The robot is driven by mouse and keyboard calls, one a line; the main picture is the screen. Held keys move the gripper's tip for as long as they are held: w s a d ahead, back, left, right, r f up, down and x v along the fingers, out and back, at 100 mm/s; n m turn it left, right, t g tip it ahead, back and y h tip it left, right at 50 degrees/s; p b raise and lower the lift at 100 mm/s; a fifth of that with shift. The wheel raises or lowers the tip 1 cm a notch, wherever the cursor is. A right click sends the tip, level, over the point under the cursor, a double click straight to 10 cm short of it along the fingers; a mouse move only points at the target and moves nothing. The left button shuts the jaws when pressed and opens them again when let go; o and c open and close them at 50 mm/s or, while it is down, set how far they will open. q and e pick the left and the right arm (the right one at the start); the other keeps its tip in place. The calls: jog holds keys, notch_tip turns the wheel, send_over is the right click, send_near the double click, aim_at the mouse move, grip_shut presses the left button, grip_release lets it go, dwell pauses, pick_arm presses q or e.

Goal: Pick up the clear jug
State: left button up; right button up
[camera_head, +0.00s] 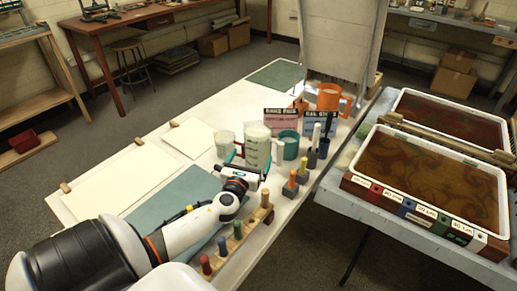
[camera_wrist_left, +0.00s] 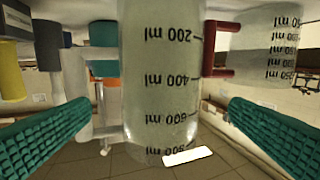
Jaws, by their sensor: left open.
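The clear jug (camera_head: 257,146) stands upright on the white table, with dark measuring marks on its side. In the left wrist view the jug (camera_wrist_left: 160,75) appears upside down and fills the middle, its clear handle at the left. My left gripper (camera_head: 255,157) is open, with one teal finger toward each side of the jug. In the wrist view the fingers show apart from the jug's wall, with gaps on both sides. The gripper's body hides the jug's lower part in the head view. My right gripper is not in view.
A smaller measuring cup (camera_head: 224,141) with a red handle stands close left of the jug. A teal cup (camera_head: 289,143) and an orange container (camera_head: 328,96) stand to the right and behind. Two marbling trays (camera_head: 497,172) are at the right.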

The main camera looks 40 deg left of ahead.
aim_at(262, 134)
pick_arm(q)
jog(key=x, duration=0.6)
jog(key=shift+w+a+r, duration=0.2)
jog(key=shift+w+r, duration=0.1)
jog(key=shift+w, duration=0.05)
jog(key=shift+w+a, duration=0.1)
jog(key=shift+w, duration=0.25)
jog(key=shift+s, duration=0.1)
jog(key=shift+c, duration=0.2)
jog(key=c, duration=1.5)
jog(key=shift+r, duration=0.2)
jog(key=shift+c, duration=0.7)
jog(key=shift+p, duration=0.35)
